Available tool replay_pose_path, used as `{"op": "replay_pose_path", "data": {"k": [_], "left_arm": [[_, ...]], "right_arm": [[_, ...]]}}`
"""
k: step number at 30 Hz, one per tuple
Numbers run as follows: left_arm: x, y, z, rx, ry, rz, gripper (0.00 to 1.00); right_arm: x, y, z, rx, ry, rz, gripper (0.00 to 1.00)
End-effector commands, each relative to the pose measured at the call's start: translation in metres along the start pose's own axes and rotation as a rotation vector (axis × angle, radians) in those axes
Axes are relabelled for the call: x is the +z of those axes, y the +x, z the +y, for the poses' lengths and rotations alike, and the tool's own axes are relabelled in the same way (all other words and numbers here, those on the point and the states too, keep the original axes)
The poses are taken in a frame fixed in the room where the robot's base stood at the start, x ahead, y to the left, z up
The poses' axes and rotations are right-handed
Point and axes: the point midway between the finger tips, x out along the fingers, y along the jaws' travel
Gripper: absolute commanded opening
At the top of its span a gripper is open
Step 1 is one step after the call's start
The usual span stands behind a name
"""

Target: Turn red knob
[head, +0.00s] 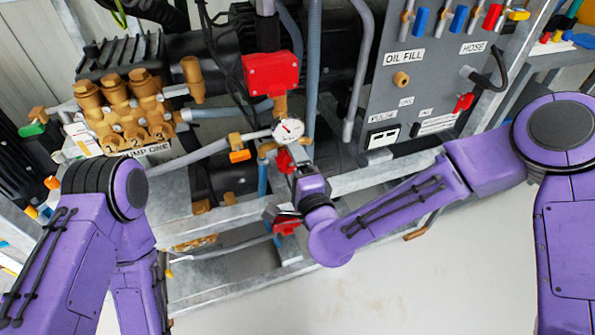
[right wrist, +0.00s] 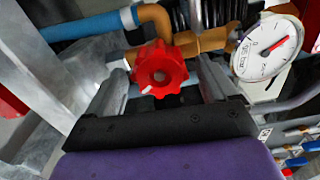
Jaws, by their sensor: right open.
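The red knob (right wrist: 158,70) has a scalloped rim and sits on brass and blue piping in the right wrist view. In the head view a red knob (head: 285,160) shows just beyond my right gripper (head: 295,172), below the pressure gauge. In the right wrist view my right gripper (right wrist: 165,85) is open, with one finger on each side of the knob. I cannot tell whether the fingers touch it. My left arm shows at the left of the head view, but its gripper is not seen.
A white pressure gauge (right wrist: 268,47) is close to the right finger; it also shows in the head view (head: 288,130). A red box (head: 271,75) is above it. A grey panel (head: 415,85) with hose fittings stands at right. Brass pump parts (head: 125,110) are at left.

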Motion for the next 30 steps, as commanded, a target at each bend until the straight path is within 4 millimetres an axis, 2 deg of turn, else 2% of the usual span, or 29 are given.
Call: {"op": "replay_pose_path", "data": {"k": [9, 13, 18, 30], "left_arm": [[-0.001, -0.002, 0.000, 0.000, 0.000, 0.000, 0.41], [0.000, 0.000, 0.000, 0.000, 0.000, 0.000, 0.41], [0.000, 0.000, 0.000, 0.000, 0.000, 0.000, 0.41], [0.000, 0.000, 0.000, 0.000, 0.000, 0.000, 0.41]], "right_arm": [[0.001, -0.071, 0.000, 0.002, -0.001, -0.003, 0.86], [0.000, -0.092, 0.001, 0.001, -0.001, -0.001, 0.86], [0.000, -0.101, 0.000, 0.001, 0.000, 0.000, 0.86], [0.000, -0.101, 0.000, 0.001, 0.001, 0.001, 0.86]]}}
